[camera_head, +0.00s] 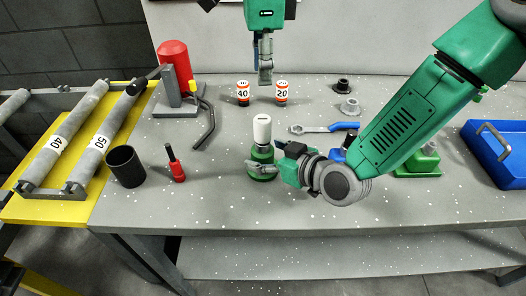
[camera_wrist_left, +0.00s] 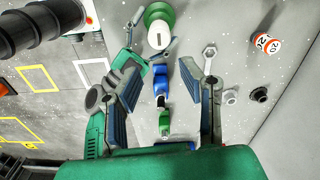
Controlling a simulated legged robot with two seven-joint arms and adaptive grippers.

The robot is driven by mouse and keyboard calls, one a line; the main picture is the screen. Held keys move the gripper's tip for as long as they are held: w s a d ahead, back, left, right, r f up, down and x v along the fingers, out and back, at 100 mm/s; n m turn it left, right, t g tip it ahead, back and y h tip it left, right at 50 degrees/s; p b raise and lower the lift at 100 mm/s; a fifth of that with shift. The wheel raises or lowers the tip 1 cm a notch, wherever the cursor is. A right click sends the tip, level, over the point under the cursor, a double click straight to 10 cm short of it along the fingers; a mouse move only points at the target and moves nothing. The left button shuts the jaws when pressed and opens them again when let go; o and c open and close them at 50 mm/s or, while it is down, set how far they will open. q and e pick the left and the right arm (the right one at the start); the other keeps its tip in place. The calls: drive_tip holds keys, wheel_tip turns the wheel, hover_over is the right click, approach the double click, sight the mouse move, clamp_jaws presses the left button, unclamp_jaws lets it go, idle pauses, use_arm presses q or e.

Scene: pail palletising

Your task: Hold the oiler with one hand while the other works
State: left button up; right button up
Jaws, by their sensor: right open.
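A green-based container with a white top, which looks like the oiler (camera_head: 262,131), stands upright on the grey table. It also shows at the top of the left wrist view (camera_wrist_left: 158,34). My right gripper (camera_head: 268,160) is open at its green base, with its fingers beside the base; contact is hard to tell. My left gripper (camera_head: 265,78) hangs above the table behind it, pointing down. The left wrist view shows its two fingers spread with nothing held between them. A green spouted can (camera_head: 425,160) stands at the right, partly behind my right arm.
Two orange-white canisters (camera_head: 243,92) (camera_head: 281,90) stand at the back.

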drive_tip(key=shift+w+a+f, duration=0.25)
drive_tip(key=shift+w+a, duration=0.2)
